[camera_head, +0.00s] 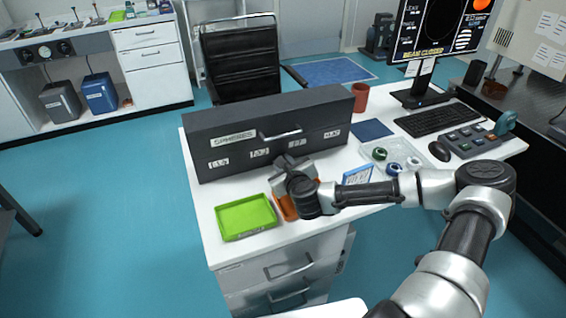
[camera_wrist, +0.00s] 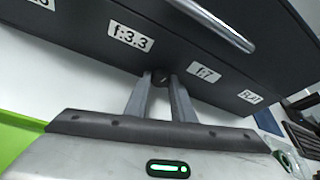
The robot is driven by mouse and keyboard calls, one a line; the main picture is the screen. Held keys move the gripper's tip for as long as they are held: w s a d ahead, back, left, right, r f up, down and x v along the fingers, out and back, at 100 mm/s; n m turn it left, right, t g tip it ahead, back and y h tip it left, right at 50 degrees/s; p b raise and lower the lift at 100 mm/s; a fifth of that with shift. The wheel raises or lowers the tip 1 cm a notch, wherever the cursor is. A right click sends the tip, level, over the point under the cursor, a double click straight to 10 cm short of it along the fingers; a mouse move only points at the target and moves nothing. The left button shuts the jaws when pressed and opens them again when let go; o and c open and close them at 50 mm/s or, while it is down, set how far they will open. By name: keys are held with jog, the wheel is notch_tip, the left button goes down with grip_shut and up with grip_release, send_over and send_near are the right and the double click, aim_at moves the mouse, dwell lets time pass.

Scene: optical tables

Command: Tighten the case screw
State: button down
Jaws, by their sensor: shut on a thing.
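The long dark grey case (camera_head: 215,138) stands on the white desk, with a handle and several white labels on its front. In the wrist view the case front (camera_wrist: 165,60) fills the upper part, with labels "f:3.3" and "f:7". A small dark screw knob (camera_wrist: 161,77) sits low on that face between these labels. My gripper (camera_wrist: 161,85) has its two fingers on either side of the knob and is shut on it. In the head view my gripper (camera_head: 288,163) is against the lower front of the case and hides the knob.
A green tray (camera_head: 246,218) and an orange tray (camera_head: 284,209) lie on the desk before the case.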

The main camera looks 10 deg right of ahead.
jog(key=c, duration=1.8)
grip_release()
jog(key=shift+s, duration=0.15)
jog(key=p+v, duration=0.2)
jog(key=v, duration=0.3)
jog(key=p+v, duration=0.2)
jog(key=v, duration=0.3)
jog(key=r+p+v, duration=0.1)
jog(key=p+v, duration=0.1)
jog(key=v, duration=0.3)
jog(key=shift+p, duration=0.3)
jog(key=s+p, duration=0.2)
jog(key=p, duration=0.1)
jog(key=shift+d, duration=0.1)
